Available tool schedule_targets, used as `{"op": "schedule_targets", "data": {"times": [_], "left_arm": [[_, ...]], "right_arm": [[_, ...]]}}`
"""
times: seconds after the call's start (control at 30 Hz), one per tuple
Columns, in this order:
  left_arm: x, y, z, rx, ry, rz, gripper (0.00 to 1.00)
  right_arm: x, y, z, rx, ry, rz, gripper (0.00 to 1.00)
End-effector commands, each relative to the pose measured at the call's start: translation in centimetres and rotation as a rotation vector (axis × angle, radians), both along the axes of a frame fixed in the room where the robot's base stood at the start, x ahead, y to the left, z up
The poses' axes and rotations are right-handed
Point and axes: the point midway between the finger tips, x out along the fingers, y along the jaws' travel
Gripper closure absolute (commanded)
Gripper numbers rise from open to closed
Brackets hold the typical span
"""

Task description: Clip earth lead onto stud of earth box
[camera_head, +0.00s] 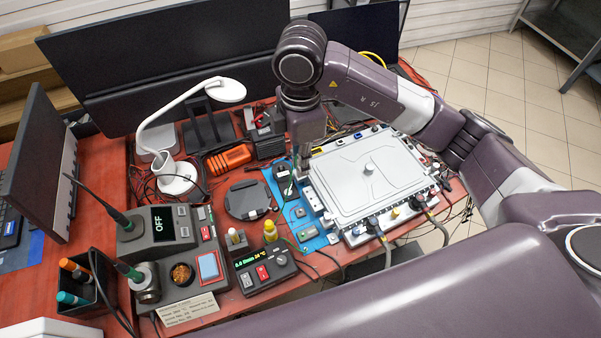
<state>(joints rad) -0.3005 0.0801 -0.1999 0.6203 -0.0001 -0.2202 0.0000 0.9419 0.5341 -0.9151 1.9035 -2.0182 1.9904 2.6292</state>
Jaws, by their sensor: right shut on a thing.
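My right gripper (304,174) points down at the left edge of the large white-lidded unit (372,178), above the blue mat. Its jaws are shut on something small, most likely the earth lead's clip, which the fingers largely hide. A small dark box (284,172) stands on the mat just left of the gripper and may be the earth box. Its stud is too small to make out. A thin green lead (290,243) runs near the front of the mat. My left gripper is not in view.
The blue mat (307,243) carries small parts. Monitors (180,50) line the back. Hoses hang at the unit's front.

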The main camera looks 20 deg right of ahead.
Motion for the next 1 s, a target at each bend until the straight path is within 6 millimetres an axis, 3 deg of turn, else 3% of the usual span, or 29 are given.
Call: {"op": "schedule_targets", "data": {"times": [0.6,1.0], "left_arm": [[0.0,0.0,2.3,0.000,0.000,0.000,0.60],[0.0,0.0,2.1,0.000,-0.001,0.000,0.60]], "right_arm": [[0.0,0.0,3.3,0.001,0.000,0.000,1.00],[-0.1,0.1,3.2,0.001,0.000,0.000,1.00]]}}
